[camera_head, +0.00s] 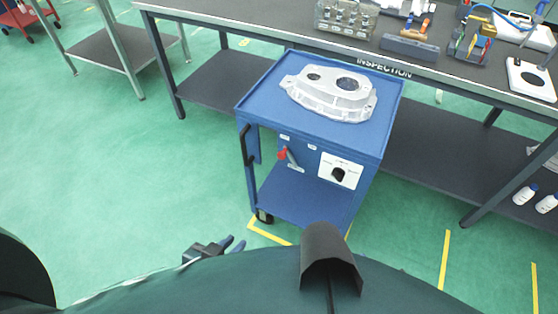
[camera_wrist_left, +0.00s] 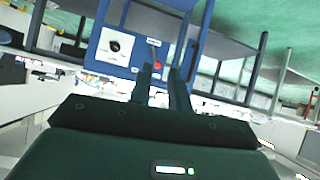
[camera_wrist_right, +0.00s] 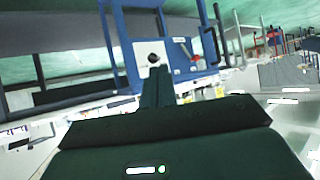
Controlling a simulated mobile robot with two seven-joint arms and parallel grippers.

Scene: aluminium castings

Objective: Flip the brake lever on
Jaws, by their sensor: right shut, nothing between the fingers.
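My left gripper (camera_head: 233,244) is open and empty, low in the head view, in front of the cart and apart from the lever. Its two fingers also show in the left wrist view (camera_wrist_left: 162,75). My right gripper (camera_wrist_right: 157,76) shows only in its own wrist view, shut and empty, pointing toward the cart front.
A metal casting (camera_head: 330,97) rests on the cart top. A white panel with a black knob (camera_head: 338,174) is right of the lever. A black handle (camera_head: 246,145) is on the cart's left. The inspection bench (camera_head: 268,22) stands behind.

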